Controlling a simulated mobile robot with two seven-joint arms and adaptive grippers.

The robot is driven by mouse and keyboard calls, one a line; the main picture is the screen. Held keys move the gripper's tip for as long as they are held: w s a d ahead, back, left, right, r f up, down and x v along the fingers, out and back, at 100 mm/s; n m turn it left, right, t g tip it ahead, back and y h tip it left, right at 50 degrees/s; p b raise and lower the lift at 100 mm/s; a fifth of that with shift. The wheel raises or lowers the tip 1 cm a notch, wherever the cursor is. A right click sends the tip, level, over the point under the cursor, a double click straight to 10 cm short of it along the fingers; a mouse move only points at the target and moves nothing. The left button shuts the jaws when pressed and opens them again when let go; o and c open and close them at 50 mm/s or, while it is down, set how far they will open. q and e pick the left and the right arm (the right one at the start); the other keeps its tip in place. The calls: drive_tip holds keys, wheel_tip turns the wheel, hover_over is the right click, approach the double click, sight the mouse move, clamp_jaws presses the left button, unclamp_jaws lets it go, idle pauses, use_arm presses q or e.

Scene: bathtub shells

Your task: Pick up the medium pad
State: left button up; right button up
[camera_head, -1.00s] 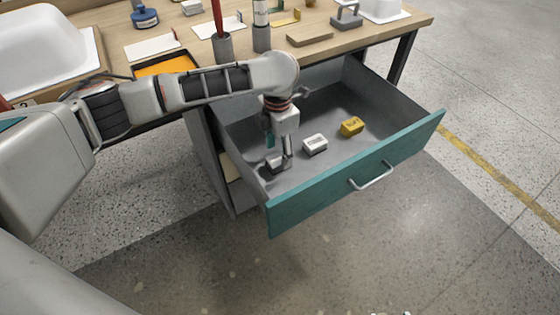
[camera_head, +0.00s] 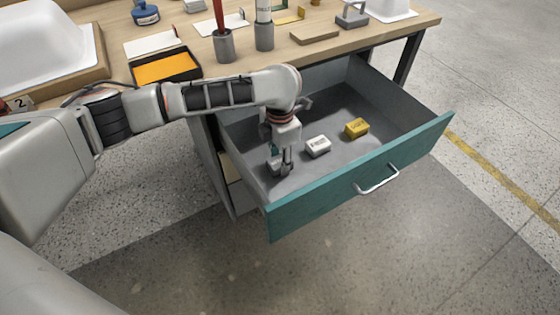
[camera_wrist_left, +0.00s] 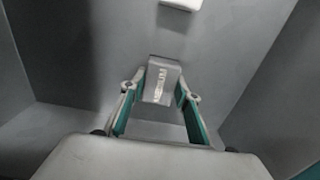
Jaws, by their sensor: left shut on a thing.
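The medium pad (camera_wrist_left: 160,82) is a grey block with white lettering that reads like "MEDIUM". In the left wrist view it sits between the two teal-lined fingers of my left gripper (camera_wrist_left: 157,100), which is shut on it. In the head view my left gripper (camera_head: 280,166) points down inside the open drawer, at its left front part. The fingers mostly hide the pad there, and I cannot tell whether it is clear of the drawer floor. My right gripper is not in view.
The open drawer (camera_head: 225,125) has a teal front (camera_head: 330,190) with a metal handle. A white pad (camera_head: 317,146) and a yellow pad (camera_head: 356,128) lie right of my gripper.

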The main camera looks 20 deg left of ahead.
use_arm(q)
drive_tip(key=r+p, duration=0.1)
drive_tip(key=r, duration=0.2)
drive_tip(key=r+p, duration=0.1)
drive_tip(key=r, duration=0.3)
drive_tip(key=shift+w+r, duration=0.2)
drive_tip(key=shift+r, duration=0.05)
wheel_tip(320, 180, up, 5)
drive_tip(key=p, duration=0.2)
wheel_tip(320, 180, up, 7)
drive_tip(key=p, duration=0.2)
hover_over(280, 160)
drive_tip(key=shift+r, duration=0.15)
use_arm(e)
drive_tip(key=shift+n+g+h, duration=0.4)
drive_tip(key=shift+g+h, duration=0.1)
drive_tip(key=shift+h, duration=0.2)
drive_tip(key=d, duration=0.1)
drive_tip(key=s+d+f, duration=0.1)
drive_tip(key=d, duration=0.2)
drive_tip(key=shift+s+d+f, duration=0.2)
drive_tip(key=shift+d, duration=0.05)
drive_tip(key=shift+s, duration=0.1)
use_arm(q)
drive_tip(key=shift+o, duration=0.6)
